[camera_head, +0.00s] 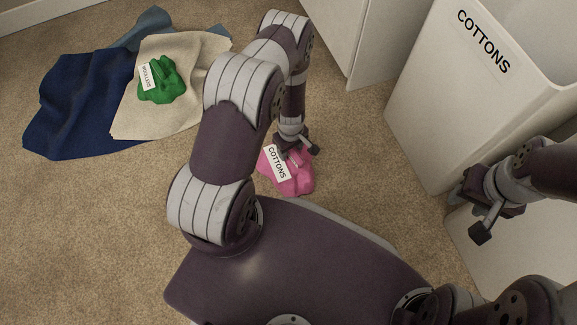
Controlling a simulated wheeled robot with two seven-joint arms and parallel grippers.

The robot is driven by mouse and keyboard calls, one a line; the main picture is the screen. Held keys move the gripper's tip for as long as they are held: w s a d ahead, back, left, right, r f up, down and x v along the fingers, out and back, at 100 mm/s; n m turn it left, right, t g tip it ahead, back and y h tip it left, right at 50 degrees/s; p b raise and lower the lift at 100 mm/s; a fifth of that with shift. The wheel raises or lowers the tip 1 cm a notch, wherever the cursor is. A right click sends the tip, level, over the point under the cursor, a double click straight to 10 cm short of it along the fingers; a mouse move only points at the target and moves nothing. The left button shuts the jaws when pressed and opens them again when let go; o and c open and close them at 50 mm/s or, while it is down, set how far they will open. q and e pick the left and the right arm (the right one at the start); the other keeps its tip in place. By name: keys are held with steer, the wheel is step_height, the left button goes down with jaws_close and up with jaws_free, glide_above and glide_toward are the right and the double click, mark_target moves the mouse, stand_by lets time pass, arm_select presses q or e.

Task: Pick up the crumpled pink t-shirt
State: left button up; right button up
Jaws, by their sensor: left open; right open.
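The crumpled pink t-shirt (291,184) lies on the carpet just beyond my base, with a white "COTTONS" label on it. My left gripper (298,152) is open and points down right over the far side of the shirt. Whether its fingers touch the cloth I cannot tell, and the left arm hides part of that area. My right gripper (479,216) is open and empty at the right, beside the white bins and away from the shirt.
A tall white bin marked "COTTONS" (440,110) stands at the right. Another white container (357,40) is at the back. At the left lie a navy cloth (75,110), a beige cloth (195,70) and a labelled green garment (165,85). Carpet between them is clear.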

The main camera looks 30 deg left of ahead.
arm_select(q)
steer(key=shift+f, duration=0.1)
jaws_close()
steer(key=shift+p, duration=0.35)
